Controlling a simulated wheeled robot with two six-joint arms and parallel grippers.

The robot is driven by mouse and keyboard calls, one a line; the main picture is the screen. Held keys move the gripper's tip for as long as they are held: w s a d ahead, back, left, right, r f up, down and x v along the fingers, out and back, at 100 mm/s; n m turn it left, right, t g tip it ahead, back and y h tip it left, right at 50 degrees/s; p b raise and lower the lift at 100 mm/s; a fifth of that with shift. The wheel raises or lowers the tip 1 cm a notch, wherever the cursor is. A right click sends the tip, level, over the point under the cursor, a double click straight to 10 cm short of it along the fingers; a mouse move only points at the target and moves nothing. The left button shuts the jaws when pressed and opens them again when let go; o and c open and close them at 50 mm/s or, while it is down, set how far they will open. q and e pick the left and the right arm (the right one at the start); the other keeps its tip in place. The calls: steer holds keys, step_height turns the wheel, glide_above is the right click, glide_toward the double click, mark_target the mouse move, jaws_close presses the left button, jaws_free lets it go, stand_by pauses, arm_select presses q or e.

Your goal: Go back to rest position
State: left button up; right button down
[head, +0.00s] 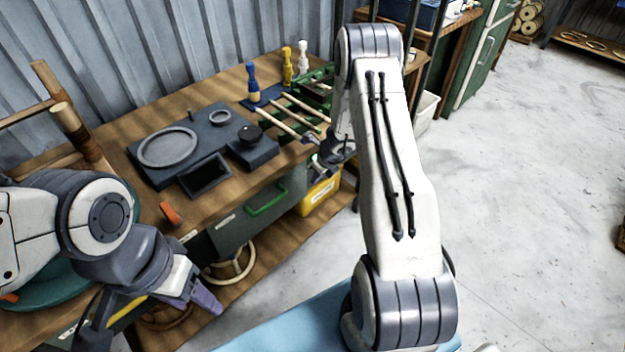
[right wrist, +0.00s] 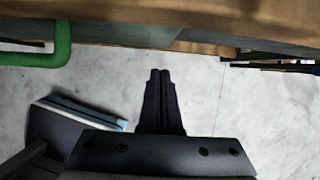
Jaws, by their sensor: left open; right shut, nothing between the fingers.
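My left gripper (head: 150,310) is open and empty at the lower left of the head view, low in front of the workbench (head: 215,205). One purple-grey finger and one dark finger show, spread apart. My right arm reaches up the middle of the head view and bends back to the left. My right gripper (head: 328,163) is partly hidden by that arm, beside the bench's right front edge. In the right wrist view its two dark fingers (right wrist: 160,100) lie together with nothing between them, over the grey floor (right wrist: 215,90) and apart from the bench edge.
A drawer with a green handle (head: 268,200) and a yellow bin (head: 318,192) are below. Open floor (head: 530,200) lies to the right.

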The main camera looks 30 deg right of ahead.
steer(key=p+v, duration=0.2)
steer(key=v, duration=0.8)
steer(key=shift+p, duration=0.4)
steer(key=s+a+r+n+g+y, duration=0.1)
steer(key=s+a+r+n, duration=0.1)
steer(key=a+r+n, duration=0.5)
steer(key=s+a+r+n+y, duration=0.1)
steer(key=s+a+r+n, duration=0.3)
steer(key=a, duration=0.6)
steer(key=s+a+r+n+g+y, duration=0.1)
steer(key=a+r+n, duration=0.2)
steer(key=a+n, duration=0.5)
steer(key=s+a+r+n+g+h, duration=0.1)
steer(key=s+a+r+n, duration=0.1)
steer(key=s+n, duration=0.8)
steer(key=s+a+r+n+g+h, duration=0.1)
steer(key=s+r+n, duration=0.3)
steer(key=s+n, duration=0.7)
steer(key=shift+s+a+r+h, duration=0.3)
steer(key=shift+s+a+h, duration=0.15)
steer(key=shift+a+h, duration=0.2)
